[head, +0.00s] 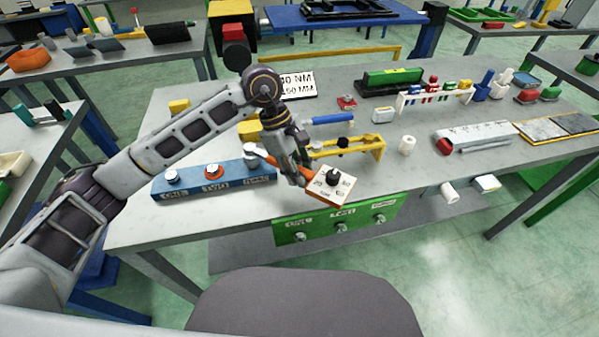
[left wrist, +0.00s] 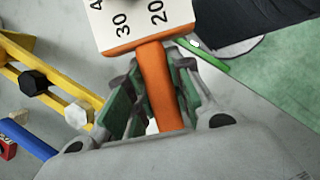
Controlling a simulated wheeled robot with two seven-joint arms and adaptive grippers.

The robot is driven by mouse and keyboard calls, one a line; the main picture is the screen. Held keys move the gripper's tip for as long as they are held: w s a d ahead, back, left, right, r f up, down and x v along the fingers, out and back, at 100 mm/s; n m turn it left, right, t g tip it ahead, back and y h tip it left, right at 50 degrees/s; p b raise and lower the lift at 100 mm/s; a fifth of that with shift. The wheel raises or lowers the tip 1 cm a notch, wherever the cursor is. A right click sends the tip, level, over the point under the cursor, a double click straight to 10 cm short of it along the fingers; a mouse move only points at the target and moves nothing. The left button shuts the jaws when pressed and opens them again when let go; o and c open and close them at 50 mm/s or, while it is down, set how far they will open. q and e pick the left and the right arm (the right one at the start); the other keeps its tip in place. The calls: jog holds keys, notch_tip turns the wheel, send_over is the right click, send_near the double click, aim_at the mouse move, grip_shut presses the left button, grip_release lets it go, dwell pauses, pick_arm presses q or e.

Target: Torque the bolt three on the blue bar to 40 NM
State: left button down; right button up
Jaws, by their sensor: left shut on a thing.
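The blue bar (head: 192,188) lies at the table's front left with labels ONE, TWO and THREE. Bolt one (head: 172,176) is silver, bolt two (head: 213,171) has an orange ring, and bolt three (head: 251,152) is silver at the right end, close beside my left gripper. My left gripper (head: 298,178) is shut on the orange handle (left wrist: 158,88) of a torque tool. The tool's white dial head (head: 332,187) has numbers and a black knob (head: 332,175). It is held right of the blue bar, near the table's front edge. My right gripper is not in view.
A sign (head: 297,85) reads 40 NM and 150 MM. A yellow bar (head: 345,150) with bolts stands behind the dial head, and a blue-handled tool (head: 332,119) lies behind it. A green panel (head: 290,232) with knobs hangs at the front edge.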

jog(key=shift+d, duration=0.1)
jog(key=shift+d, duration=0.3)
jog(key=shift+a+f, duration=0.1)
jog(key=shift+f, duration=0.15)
pick_arm(q)
jog(key=shift+b, duration=0.8)
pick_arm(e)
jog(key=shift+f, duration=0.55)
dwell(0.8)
pick_arm(q)
jog(key=shift+f+b, duration=0.7)
jog(key=shift+b, duration=0.2)
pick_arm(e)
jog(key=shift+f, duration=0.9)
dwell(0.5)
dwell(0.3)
pick_arm(q)
jog(key=c, duration=1.8)
grip_release()
grip_shut()
